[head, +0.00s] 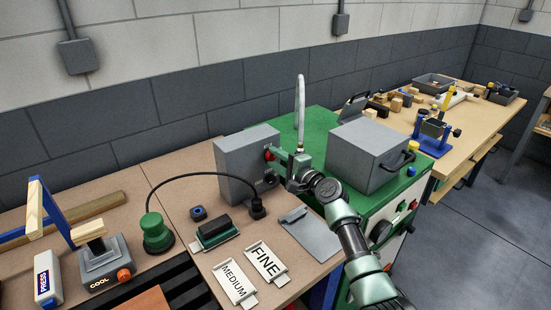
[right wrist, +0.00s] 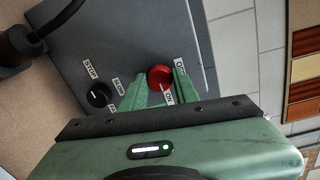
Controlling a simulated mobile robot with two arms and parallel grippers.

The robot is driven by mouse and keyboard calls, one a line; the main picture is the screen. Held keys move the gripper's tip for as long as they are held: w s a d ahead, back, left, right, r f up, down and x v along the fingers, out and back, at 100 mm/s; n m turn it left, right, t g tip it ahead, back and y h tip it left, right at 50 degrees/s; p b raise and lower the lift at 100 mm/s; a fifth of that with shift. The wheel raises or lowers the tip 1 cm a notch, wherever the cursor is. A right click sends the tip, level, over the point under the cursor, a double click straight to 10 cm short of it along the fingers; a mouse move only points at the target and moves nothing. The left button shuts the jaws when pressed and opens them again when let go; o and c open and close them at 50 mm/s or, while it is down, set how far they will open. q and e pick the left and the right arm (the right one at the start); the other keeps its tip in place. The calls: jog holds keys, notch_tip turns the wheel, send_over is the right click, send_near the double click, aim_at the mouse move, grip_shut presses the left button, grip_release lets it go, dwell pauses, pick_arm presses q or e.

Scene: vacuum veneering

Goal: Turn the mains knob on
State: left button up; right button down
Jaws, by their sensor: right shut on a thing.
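The grey control box (head: 240,160) stands on the brown bench near the wall. Its red mains knob (right wrist: 159,77) shows in the right wrist view, beside a partly hidden label and an "ON" label. It also shows as a small red spot in the head view (head: 268,154). My right gripper (right wrist: 160,86) has its green fingers on either side of the red knob and is shut on it. In the head view my right gripper (head: 277,157) reaches the box's right side. The knob's exact turn is hard to read. My left gripper is not in view.
A black speed knob (right wrist: 97,95) with "STOP" and "SLOW" labels sits beside the red knob. A grey lidded box (head: 370,155) stands on the green cabinet to the right. Sanding blocks and label plates lie in front.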

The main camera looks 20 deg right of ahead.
jog(key=shift+f, duration=0.1)
dwell(0.3)
jog(key=c, duration=1.1)
grip_release()
jog(key=shift+o, duration=0.2)
jog(key=v, duration=0.8)
jog(key=shift+w, duration=0.1)
